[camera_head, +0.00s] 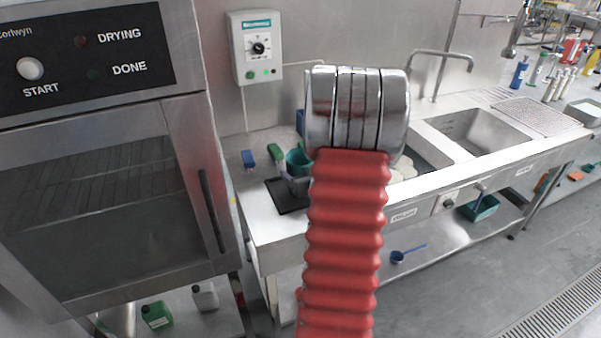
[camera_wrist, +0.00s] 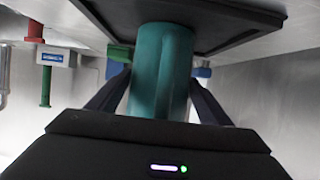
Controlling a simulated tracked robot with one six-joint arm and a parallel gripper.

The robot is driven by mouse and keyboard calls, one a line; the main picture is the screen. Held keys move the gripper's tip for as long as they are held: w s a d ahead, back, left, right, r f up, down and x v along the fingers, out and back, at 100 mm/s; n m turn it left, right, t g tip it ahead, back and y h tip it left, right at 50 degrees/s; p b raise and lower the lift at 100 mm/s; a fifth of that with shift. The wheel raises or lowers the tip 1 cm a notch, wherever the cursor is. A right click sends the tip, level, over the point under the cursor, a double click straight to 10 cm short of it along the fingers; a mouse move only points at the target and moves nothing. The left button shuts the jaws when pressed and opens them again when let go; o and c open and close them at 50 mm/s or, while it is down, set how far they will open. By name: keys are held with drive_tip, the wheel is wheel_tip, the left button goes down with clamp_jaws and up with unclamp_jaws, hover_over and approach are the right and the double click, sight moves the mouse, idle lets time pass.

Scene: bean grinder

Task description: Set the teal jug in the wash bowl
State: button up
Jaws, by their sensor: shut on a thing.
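The teal jug (camera_head: 299,161) is on the left part of the steel counter, partly hidden behind my arm. In the wrist view the jug (camera_wrist: 160,75) fills the space between the two dark fingers of my gripper (camera_wrist: 158,88), which is shut on it. The jug is by a black tray (camera_head: 283,199); I cannot tell whether it touches it. My gripper (camera_head: 294,183) also shows in the head view beside the jug. A steel sink basin (camera_head: 478,132) is at the right. Pale round shapes (camera_head: 404,168) show right of my arm; I cannot tell whether either is the wash bowl.
A blue block (camera_head: 248,158) and a green block (camera_head: 275,152) lie near the jug. A dial box (camera_head: 256,48) is on the wall. A steel oven (camera_head: 100,170) stands at the left. A faucet (camera_head: 440,57) rises behind the counter. A teal tub (camera_head: 480,208) is on the lower shelf.

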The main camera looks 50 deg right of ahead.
drive_tip(key=o, duration=1.1)
drive_tip(key=shift+f, duration=0.1)
drive_tip(key=shift+c, duration=0.2)
drive_tip(key=shift+s+a+r, duration=0.15)
drive_tip(key=shift+s+r, duration=0.15)
drive_tip(key=v, duration=1.1)
drive_tip(key=shift+s, duration=0.2)
drive_tip(key=shift+c, duration=0.3)
